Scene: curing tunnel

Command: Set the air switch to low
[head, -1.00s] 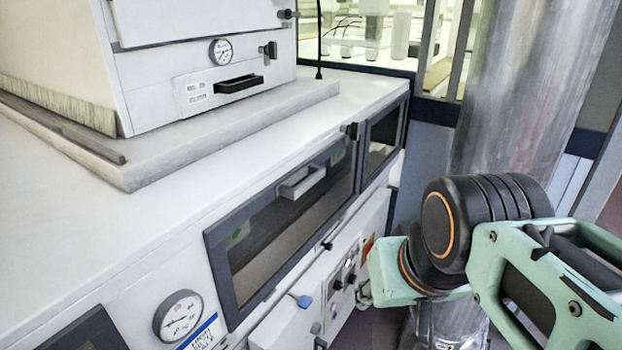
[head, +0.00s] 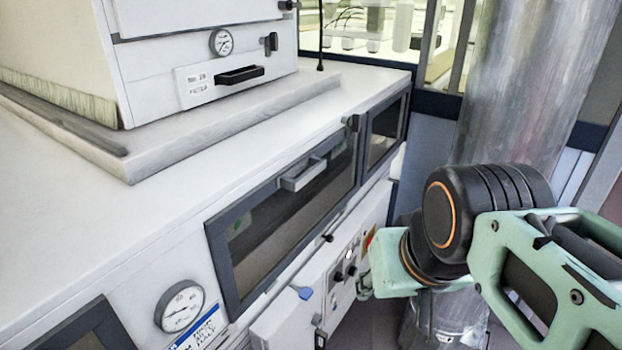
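A control panel (head: 342,272) with small dark knobs sits on the front of the white machine, below the dark window. One dark knob (head: 338,277) shows at its lower left. I cannot read any labels, so I cannot tell which control is the air switch or how it is set. My arm, mint green with a black joint, reaches in from the right. A mint part of it lies close to the right of the panel in the picture. My gripper's fingertips do not show clearly, and part of the panel's surroundings is hidden behind the arm.
A round gauge (head: 180,306) is at lower left. A metal column (head: 520,80) stands at right.

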